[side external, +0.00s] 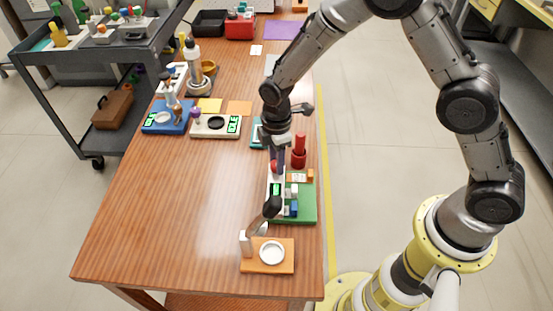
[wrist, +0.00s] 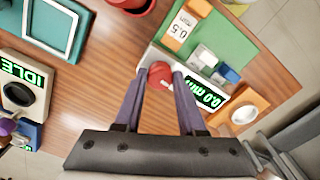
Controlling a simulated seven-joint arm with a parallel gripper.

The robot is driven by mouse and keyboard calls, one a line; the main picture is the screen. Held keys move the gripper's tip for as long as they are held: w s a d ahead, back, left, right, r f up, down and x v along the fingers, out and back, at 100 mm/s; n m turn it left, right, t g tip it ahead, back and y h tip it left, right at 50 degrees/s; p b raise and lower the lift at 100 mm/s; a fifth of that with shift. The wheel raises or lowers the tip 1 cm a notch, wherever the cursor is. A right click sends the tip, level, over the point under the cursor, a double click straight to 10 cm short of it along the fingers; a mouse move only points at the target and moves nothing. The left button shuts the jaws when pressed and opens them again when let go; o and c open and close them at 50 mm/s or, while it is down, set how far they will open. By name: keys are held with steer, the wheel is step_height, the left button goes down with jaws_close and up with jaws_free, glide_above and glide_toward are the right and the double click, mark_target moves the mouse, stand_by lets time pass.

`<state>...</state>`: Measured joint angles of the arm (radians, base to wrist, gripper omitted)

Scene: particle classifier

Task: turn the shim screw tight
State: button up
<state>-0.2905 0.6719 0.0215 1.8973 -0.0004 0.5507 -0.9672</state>
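The shim screw seems to be the red round knob (wrist: 160,74) at the end of a white device with a green "0.0 mm" display (wrist: 208,97). In the side view the red knob (side external: 273,166) shows beside my fingers. My gripper (wrist: 160,78) points down over it, with one purple-grey finger on each side of the knob. The fingers are apart with the knob between their tips. Whether they press on it or stand just clear is not clear. The white device (side external: 276,204) stands along the edge of a green board (side external: 307,207).
On the green board are a "0.5" block (wrist: 182,30) and small white and blue blocks (wrist: 228,73). A red cup (side external: 298,158) stands behind it. An orange plate with a white ring (side external: 268,268) lies in front. An "IDLE" device (side external: 215,125) is further left. The front-left table is clear.

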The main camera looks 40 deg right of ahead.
jaws_close()
steer(key=shift+m, duration=0.3)
steer(key=m, duration=1.1)
steer(key=shift+m, duration=0.3)
steer(key=m, duration=0.5)
steer(key=shift+r+m, duration=0.1)
steer(key=shift+m, duration=0.2)
steer(key=o, duration=0.6)
jaws_free()
